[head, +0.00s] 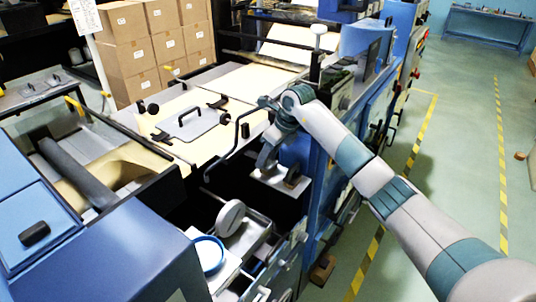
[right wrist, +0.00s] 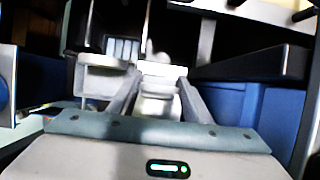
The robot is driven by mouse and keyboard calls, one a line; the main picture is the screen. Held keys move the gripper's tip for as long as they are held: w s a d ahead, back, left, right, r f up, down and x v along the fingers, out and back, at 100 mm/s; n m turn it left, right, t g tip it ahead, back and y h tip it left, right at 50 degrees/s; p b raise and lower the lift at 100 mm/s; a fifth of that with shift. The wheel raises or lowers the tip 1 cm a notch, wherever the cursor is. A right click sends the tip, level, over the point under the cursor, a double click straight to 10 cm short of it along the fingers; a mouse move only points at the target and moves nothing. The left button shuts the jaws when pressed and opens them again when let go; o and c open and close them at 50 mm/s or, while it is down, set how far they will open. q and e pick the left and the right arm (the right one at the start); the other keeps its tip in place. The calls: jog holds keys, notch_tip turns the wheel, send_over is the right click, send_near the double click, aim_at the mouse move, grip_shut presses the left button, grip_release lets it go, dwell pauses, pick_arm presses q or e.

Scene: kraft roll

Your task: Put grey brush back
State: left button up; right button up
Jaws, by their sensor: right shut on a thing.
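My right arm reaches in from the lower right in the head view, and its gripper (head: 266,163) hangs low over a small metal ledge in the machine's side. In the right wrist view the two fingers (right wrist: 157,82) stand on either side of a pale grey thing (right wrist: 158,104), and the gripper is shut on it. It appears to be the grey brush; its shape is blurred and partly hidden by the fingers. In the head view I cannot make the brush out clearly from the gripper. My left gripper is not in view.
A metal tray (head: 253,238) holds a pale round disc (head: 230,217). A blue-rimmed round container (head: 207,254) stands in front. A grey plate with a handle (head: 187,124) lies on the machine bed. A dark bent bar (head: 234,146) is close left of the gripper.

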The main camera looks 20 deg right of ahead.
jog(key=shift+f, duration=0.4)
jog(key=shift+f, duration=0.2)
jog(key=o, duration=1)
jog(key=shift+r, duration=0.2)
